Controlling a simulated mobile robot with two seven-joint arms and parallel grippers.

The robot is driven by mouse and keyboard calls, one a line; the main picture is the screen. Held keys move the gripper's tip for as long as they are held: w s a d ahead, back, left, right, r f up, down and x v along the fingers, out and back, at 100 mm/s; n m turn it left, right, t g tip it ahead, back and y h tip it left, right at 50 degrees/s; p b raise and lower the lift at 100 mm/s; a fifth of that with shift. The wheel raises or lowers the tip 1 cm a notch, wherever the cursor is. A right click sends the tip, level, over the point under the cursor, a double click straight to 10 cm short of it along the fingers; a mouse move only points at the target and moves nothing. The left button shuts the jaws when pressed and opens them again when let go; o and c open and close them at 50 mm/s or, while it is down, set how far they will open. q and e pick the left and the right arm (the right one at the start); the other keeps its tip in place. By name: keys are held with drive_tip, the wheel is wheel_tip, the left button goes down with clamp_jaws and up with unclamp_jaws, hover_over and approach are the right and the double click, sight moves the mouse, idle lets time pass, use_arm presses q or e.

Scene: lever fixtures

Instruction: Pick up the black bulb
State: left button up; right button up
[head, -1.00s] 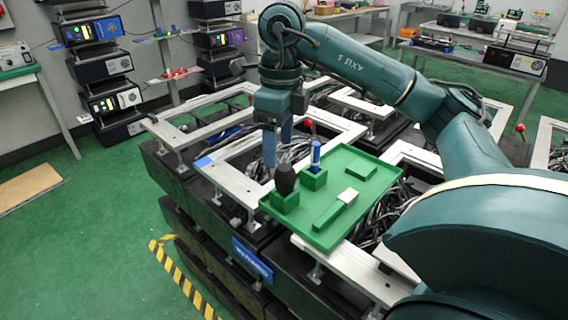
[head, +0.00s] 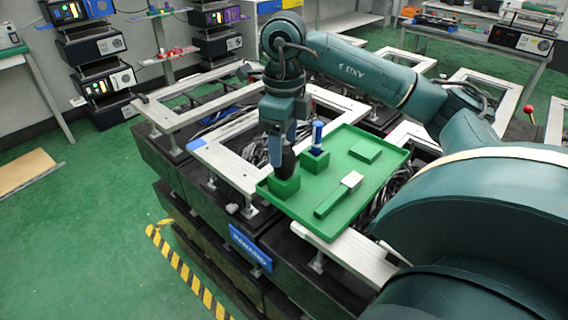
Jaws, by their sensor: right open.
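The black bulb (head: 287,163) stands upright in a green square holder (head: 285,187) at the left corner of the green tray (head: 338,221). My right gripper (head: 282,150) points down over the bulb, with its blue fingers around the bulb's upper part. One finger shows at the bulb's left and the other at its upper right. The gripper is open, and I cannot tell whether the fingers touch the bulb. My left gripper is not in view.
Metal frames (head: 225,160) and black boxes with cables surround the tray. A red-knobbed lever (head: 529,110) stands at the right.

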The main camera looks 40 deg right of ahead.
sight(285, 162)
drive_tip(key=f, duration=0.5)
drive_tip(key=shift+s+a+p, duration=0.1)
drive_tip(key=shift+s+p, duration=0.15)
drive_tip(key=shift+p, duration=0.05)
drive_tip(key=shift+r, duration=0.1)
drive_tip(key=shift+c, duration=0.6)
drive_tip(key=c, duration=0.9)
drive_tip(key=shift+c, duration=0.2)
